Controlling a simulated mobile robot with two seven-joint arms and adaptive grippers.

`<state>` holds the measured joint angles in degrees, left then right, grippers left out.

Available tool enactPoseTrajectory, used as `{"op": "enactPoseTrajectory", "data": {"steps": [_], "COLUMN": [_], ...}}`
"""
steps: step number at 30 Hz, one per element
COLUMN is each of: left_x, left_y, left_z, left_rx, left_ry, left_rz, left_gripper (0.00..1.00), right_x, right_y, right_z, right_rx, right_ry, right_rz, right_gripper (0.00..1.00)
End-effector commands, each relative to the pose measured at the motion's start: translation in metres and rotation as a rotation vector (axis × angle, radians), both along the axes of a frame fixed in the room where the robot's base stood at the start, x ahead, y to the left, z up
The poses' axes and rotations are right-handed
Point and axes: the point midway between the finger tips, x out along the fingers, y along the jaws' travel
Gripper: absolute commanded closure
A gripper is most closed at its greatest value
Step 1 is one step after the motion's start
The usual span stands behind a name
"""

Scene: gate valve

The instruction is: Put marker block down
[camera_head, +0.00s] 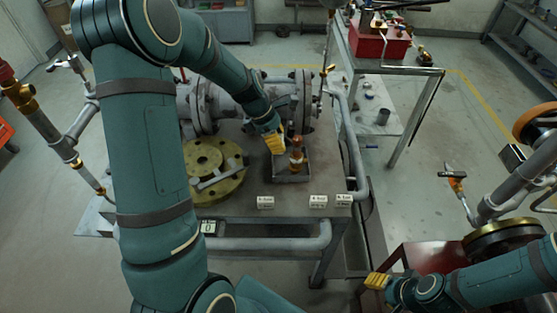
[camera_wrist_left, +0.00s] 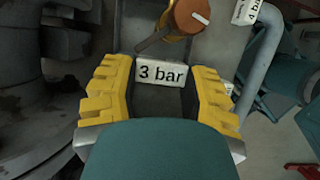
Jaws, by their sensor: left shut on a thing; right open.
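A white marker block reading "3 bar" (camera_wrist_left: 161,73) sits between the yellow fingers of my left gripper (camera_wrist_left: 162,90) in the left wrist view. My left gripper (camera_head: 275,142) is shut on it, above the table beside the small valve with a brown knob (camera_head: 297,157). The held block is hidden in the head view, and I cannot tell whether it touches anything below. My right gripper (camera_head: 377,281) is open at the lower right, away from the table.
White marker blocks stand along the table's front edge: one at left (camera_head: 265,202), two at right (camera_head: 318,201) (camera_head: 343,199). A yellow-green flange (camera_head: 215,165) lies left of the dark tray (camera_head: 291,178). Grey pipework (camera_head: 225,105) runs behind. A red box (camera_head: 380,42) stands on another bench.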

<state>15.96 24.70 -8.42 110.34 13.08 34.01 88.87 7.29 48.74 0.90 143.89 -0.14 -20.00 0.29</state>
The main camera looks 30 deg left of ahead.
Motion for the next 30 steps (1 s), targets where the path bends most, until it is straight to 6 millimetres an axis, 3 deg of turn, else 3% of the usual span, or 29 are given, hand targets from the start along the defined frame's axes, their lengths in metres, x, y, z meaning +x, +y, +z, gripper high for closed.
{"op": "enactPoseTrajectory", "data": {"steps": [3, 9, 14, 21, 30], "left_x": [0.0, -0.001, 0.0, 0.004, 0.007], "left_y": [0.0, 0.0, 0.0, 0.001, 0.002], "left_z": [-0.029, -0.056, -0.064, -0.094, -0.094], "left_rx": [-0.001, -0.001, 0.0, 0.001, 0.0], "left_ry": [0.001, 0.0, -0.001, -0.003, -0.002], "left_rz": [0.001, 0.001, 0.0, -0.001, 0.0], "left_gripper": [0.81, 0.81, 0.81, 0.81, 0.81], "right_x": [0.001, 0.003, 0.004, 0.005, 0.006], "right_y": [0.0, 0.0, -0.001, -0.001, -0.001], "right_z": [-0.011, -0.018, -0.019, -0.03, -0.03], "right_rx": [0.0, -0.002, -0.002, -0.003, -0.003], "right_ry": [-0.003, -0.007, -0.009, -0.013, -0.014], "right_rz": [-0.001, -0.002, -0.002, -0.003, -0.003], "right_gripper": [0.5, 0.5, 0.5, 0.5, 0.5]}}
